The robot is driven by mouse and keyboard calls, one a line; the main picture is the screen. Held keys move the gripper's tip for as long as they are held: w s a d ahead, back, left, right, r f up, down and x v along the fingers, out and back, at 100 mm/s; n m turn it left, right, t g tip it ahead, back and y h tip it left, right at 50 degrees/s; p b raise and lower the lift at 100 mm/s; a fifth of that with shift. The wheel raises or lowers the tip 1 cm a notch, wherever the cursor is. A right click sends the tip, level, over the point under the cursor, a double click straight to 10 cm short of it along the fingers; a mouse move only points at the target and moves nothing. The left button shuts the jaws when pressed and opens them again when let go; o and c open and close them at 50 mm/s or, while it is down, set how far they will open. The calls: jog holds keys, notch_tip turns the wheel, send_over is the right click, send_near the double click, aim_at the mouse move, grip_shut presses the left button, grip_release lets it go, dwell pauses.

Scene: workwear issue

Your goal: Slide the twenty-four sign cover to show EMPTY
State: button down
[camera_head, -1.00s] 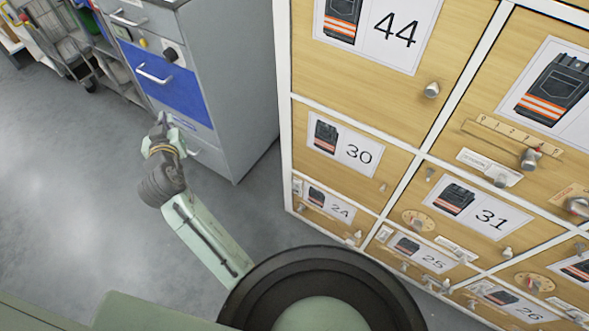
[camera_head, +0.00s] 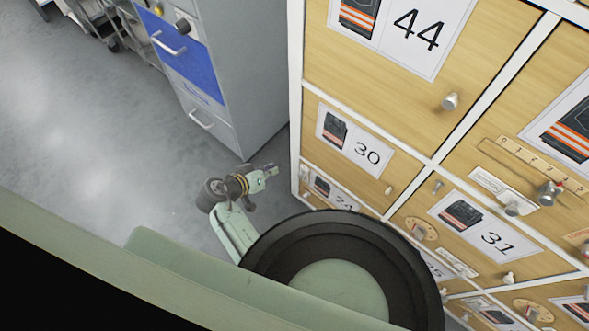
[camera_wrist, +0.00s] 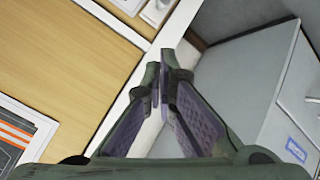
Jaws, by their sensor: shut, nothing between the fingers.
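The twenty-four door is low at the left end of the wooden locker bank in the head view, with a jacket picture card (camera_head: 333,193) whose number is tiny and partly covered by my own arm. A small pale piece (camera_head: 304,173) sits at the door's left edge; I cannot tell whether it is the sign cover, and no EMPTY wording is readable. My gripper (camera_head: 272,171) is left of the door, apart from it, shut and empty. In the wrist view my gripper (camera_wrist: 162,85) points along the white locker frame (camera_wrist: 135,90).
A grey cabinet (camera_head: 240,70) with a blue drawer (camera_head: 180,52) stands left of the lockers; it fills the right of the wrist view. Doors 30 (camera_head: 345,142), 31 (camera_head: 480,225) and 44 (camera_head: 390,70) carry protruding knobs. Open grey floor (camera_head: 90,130) lies at left.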

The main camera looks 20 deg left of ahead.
jog(key=p, duration=0.1)
send_over(301, 168)
jog(key=s+a, duration=0.3)
notch_tip(301, 168, down, 6)
jog(key=shift+d+f+p, duration=0.25)
jog(key=shift+d+f, duration=0.05)
jog(key=shift+f, duration=0.35)
jog(key=shift+d+f+p, duration=0.2)
jog(key=shift+d+f, duration=0.05)
jog(key=shift+f, duration=0.35)
jog(key=shift+d+f, duration=0.25)
jog(key=shift+f, duration=0.3)
